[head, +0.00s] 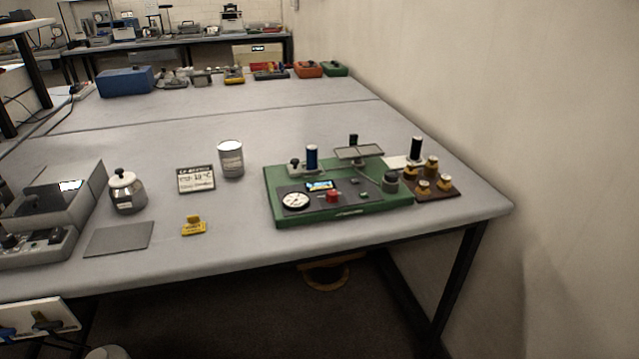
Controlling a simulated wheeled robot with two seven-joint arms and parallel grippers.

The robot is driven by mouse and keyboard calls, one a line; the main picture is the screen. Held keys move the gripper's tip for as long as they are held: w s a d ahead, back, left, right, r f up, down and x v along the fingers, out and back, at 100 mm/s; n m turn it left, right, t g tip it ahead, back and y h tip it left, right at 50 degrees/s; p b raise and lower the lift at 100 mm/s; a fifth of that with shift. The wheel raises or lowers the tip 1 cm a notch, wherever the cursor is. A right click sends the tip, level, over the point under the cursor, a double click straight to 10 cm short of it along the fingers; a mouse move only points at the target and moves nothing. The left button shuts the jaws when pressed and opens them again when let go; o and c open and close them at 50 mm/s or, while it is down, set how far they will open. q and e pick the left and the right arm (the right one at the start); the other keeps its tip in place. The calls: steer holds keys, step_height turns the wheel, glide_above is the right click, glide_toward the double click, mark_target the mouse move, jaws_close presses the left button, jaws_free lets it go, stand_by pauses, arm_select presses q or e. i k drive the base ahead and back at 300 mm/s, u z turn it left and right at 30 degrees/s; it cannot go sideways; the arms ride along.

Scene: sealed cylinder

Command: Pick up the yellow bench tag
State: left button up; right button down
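The yellow bench tag (193,226) lies on the grey bench (240,248) near its front edge, left of the green device. It has a flat yellow base with dark marking and a small raised part at the back. Nothing touches it, and clear surface surrounds it. Neither of my grippers shows in the head view.
A grey plate (119,239) lies left of the tag, with a lidded metal jar (126,191) behind it. The green device (338,211) is to the right. A wall bounds the right side.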

mark_target(194, 226)
steer(key=z, duration=4.55)
steer(key=i, duration=0.15)
steer(key=u, duration=4.3)
steer(key=i, duration=0.25)
steer(key=u, duration=1.4)
